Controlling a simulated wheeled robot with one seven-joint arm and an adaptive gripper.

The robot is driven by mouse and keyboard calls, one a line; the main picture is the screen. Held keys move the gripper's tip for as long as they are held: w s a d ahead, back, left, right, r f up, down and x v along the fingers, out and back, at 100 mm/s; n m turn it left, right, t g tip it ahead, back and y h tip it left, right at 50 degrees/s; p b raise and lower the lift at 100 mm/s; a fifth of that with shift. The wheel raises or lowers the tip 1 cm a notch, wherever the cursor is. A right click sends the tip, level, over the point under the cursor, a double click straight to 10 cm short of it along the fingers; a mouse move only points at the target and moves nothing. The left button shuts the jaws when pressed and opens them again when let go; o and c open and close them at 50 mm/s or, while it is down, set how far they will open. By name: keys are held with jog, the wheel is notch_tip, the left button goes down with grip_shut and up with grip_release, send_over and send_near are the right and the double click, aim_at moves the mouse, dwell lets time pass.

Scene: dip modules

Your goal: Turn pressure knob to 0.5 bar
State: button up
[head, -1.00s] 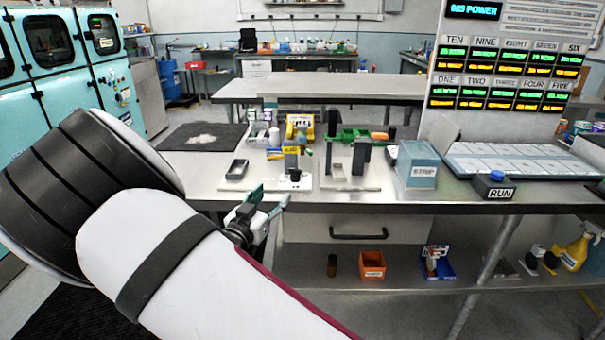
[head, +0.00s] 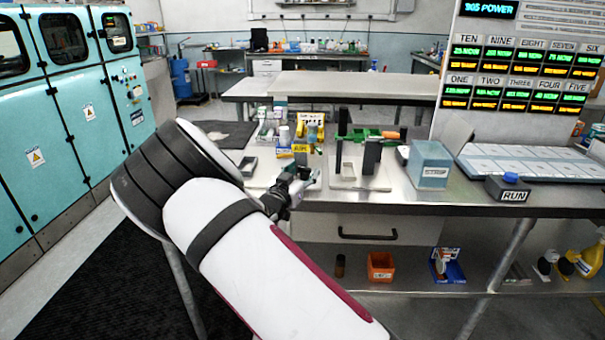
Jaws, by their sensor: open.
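My gripper (head: 306,177) is at the front edge of the steel workbench, in front of a small station with a yellow AIR label (head: 300,148). It is open, and I see nothing held in it. My gripper covers the lower part of this station, including the spot where a small black knob stood on a white base plate. I cannot make out the knob, any pressure scale or a reading. I cannot tell whether the fingers touch anything.
Right of my gripper stand two dark uprights on a pale plate (head: 345,182). Further right are a blue-grey STRIP box (head: 430,165) and a RUN button box (head: 508,189). A dark mat (head: 232,141) lies at the back left. Several small items crowd the bench behind.

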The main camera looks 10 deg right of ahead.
jog(key=shift+w, duration=0.1)
jog(key=c, duration=1.2)
jog(key=shift+o, duration=0.2)
jog(key=shift+d+n+p, duration=0.15)
jog(key=shift+n+p, duration=0.15)
jog(key=shift+s+d+n+t+y+p, duration=0.15)
jog(key=shift+n+t+y+p, duration=0.45)
jog(key=shift+y, duration=0.45)
jog(key=shift+s+d+n+t+y+p, duration=0.1)
jog(key=shift+n+t+y+p, duration=0.5)
jog(key=shift+y, duration=0.45)
jog(key=n+t+y+p, duration=0.1)
jog(key=n+y, duration=0.1)
jog(key=y, duration=0.1)
jog(key=shift+d+n+y, duration=0.15)
jog(key=shift+n+y, duration=0.75)
jog(key=shift+y, duration=0.4)
jog(key=shift+w+y+p, duration=0.1)
jog(key=shift+y+p, duration=0.2)
jog(key=o, duration=1.2)
jog(key=shift+c, duration=0.2)
